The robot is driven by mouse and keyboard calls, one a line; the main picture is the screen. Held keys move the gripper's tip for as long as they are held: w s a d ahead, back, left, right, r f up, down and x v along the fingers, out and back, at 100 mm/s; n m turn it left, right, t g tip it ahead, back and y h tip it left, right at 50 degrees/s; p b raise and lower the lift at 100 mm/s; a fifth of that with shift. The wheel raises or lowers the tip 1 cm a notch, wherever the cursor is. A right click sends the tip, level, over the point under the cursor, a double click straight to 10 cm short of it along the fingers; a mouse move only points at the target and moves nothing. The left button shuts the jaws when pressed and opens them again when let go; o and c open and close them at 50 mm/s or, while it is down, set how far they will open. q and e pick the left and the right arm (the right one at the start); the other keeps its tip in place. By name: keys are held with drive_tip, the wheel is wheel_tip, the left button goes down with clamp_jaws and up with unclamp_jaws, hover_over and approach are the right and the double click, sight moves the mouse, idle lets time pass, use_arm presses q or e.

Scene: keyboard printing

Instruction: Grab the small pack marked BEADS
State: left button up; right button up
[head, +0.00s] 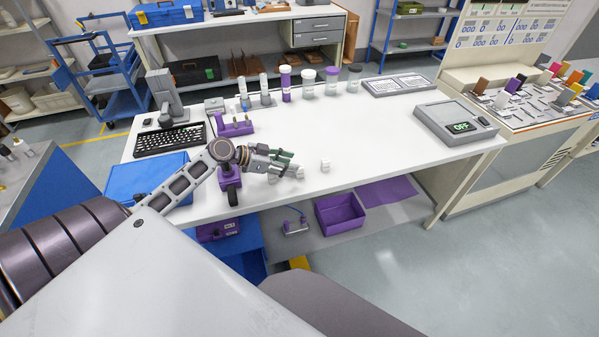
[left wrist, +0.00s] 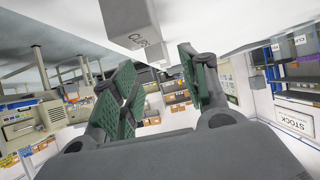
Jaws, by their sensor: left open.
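I cannot make out the word BEADS anywhere. My right gripper is not in view.
On the white table (head: 400,140) are a keyboard (head: 170,140), a purple holder (head: 236,128), a row of lidded jars (head: 308,82) and a scale (head: 455,126). A purple bin (head: 340,213) sits on the shelf below. The table's middle right is clear.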

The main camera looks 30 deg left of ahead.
sight(300, 172)
use_arm(q)
drive_tip(key=shift+w+d+f, duration=0.2)
drive_tip(key=shift+w, duration=0.05)
drive_tip(key=shift+w+d+f, duration=0.2)
drive_tip(key=shift+x, duration=0.8)
drive_tip(key=shift+w+d+f, duration=0.35)
drive_tip(key=shift+d+f, duration=0.05)
drive_tip(key=shift+w+d+f, duration=0.2)
drive_tip(key=shift+w+f, duration=0.05)
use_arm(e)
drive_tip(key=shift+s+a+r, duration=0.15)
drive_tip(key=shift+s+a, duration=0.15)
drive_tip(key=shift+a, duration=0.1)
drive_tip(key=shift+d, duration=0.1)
